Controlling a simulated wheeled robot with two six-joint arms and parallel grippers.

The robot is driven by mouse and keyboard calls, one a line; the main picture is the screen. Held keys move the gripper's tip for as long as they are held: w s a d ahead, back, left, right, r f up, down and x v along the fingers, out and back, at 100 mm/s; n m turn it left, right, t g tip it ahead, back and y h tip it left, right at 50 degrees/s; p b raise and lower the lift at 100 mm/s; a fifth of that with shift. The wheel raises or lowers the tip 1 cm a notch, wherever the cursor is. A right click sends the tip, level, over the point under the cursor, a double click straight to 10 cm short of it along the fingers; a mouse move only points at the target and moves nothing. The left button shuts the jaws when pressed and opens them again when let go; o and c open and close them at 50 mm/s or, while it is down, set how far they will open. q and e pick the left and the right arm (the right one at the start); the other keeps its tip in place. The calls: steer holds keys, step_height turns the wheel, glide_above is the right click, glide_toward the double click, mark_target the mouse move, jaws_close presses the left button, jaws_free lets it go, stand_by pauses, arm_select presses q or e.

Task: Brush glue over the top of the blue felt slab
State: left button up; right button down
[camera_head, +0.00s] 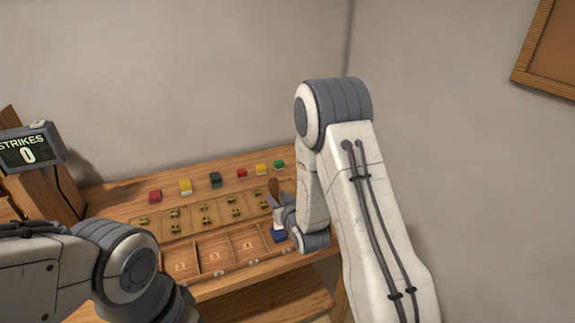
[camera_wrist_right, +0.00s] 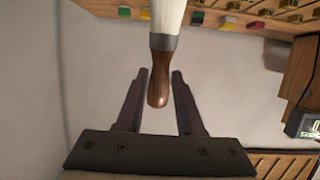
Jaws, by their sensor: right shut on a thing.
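A glue brush shows in the right wrist view with a brown wooden handle (camera_wrist_right: 159,84), a grey ferrule and pale bristles. My right gripper (camera_wrist_right: 160,74) is shut on its handle. In the head view the brush handle (camera_head: 273,188) points up at my right gripper (camera_head: 285,203), with the pale bristle end below. The blue felt slab (camera_head: 279,236) lies just beneath, at the right end of the tray. I cannot tell whether the bristles touch it, and my wrist partly hides it. My left arm enters at lower left; its gripper is out of view.
A wooden tray (camera_head: 213,274) with numbered compartments runs along the bench front. Behind it is a board (camera_head: 165,226) with several brass pieces. Coloured blocks, such as a red one (camera_head: 155,196), line the back. A strikes display (camera_head: 29,150) reading 0 stands at left.

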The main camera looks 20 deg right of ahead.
steer(key=r+p, duration=0.1)
steer(key=w+d+r+p, duration=0.1)
steer(key=r, duration=0.1)
steer(key=shift+w+d+r+p, duration=0.1)
steer(key=shift+w+r+p, duration=0.05)
steer(key=shift+p, duration=0.2)
steer(key=shift+w+d+r+p, duration=0.1)
steer(key=shift+w+d+p, duration=0.15)
steer(key=shift+p, duration=0.15)
steer(key=shift+f+b, duration=1.65)
steer(key=shift+f, duration=0.9)
arm_select(q)
step_height(320, 180, up, 2)
steer(key=shift+r, duration=0.1)
